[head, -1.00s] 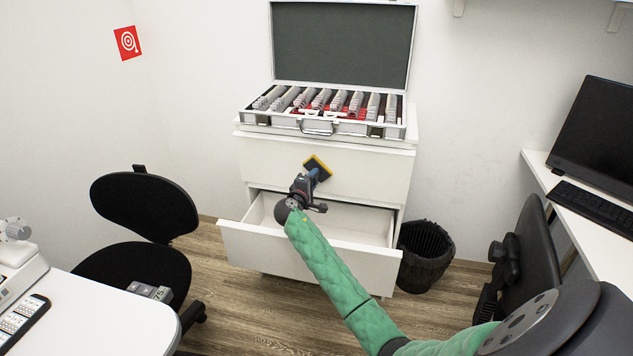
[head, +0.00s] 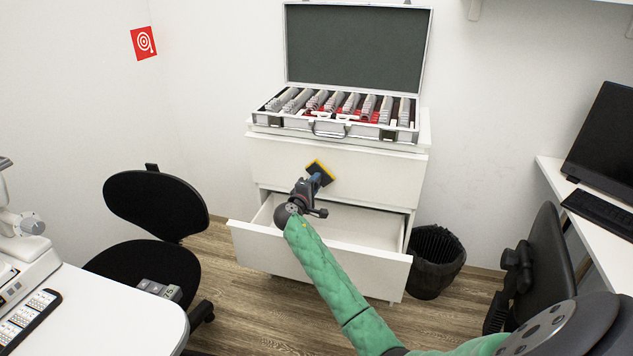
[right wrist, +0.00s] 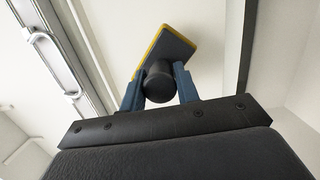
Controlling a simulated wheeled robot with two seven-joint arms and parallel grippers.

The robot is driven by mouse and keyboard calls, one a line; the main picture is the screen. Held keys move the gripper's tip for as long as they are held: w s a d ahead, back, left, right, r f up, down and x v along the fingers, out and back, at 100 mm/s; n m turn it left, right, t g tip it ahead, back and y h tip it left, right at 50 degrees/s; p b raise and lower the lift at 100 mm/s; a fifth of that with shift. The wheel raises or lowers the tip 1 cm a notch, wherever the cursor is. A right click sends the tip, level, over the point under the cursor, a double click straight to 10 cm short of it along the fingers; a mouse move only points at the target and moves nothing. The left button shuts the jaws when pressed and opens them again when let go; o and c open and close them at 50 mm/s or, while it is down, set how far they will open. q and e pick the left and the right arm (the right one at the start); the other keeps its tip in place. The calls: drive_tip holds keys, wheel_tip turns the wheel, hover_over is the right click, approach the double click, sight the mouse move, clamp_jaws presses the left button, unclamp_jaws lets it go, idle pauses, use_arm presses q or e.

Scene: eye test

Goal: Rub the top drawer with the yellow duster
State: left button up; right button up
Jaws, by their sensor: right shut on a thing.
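The yellow duster (head: 321,173) has a dark pad with a yellow edge, and it is at the front of the top drawer (head: 378,174), left of its middle. The top drawer is a closed white front under the cabinet top. My right gripper (head: 314,182) is shut on the duster's handle. In the right wrist view its blue fingers (right wrist: 160,88) clasp a round black knob, with the tilted duster pad (right wrist: 168,45) beyond. The pad looks close to the white front; I cannot tell whether they touch. My left gripper is out of view.
The lower drawer (head: 300,257) is pulled open below my right gripper. An open lens case (head: 335,128) stands on the cabinet. A black bin (head: 436,262) is to the right, a black chair (head: 150,205) to the left. Desks stand on both sides.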

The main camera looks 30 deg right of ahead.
drive_tip(key=shift+s+p+v, duration=0.15)
drive_tip(key=shift+p+v, duration=0.1)
drive_tip(key=shift+v, duration=0.8)
drive_tip(key=shift+s+p+v, duration=0.15)
drive_tip(key=shift+p+v, duration=0.05)
drive_tip(key=shift+v, duration=0.85)
drive_tip(key=shift+d, duration=0.15)
drive_tip(key=shift+p+v, duration=0.35)
drive_tip(key=shift+v, duration=0.85)
drive_tip(key=shift+s, duration=0.35)
drive_tip(key=shift+w, duration=0.1)
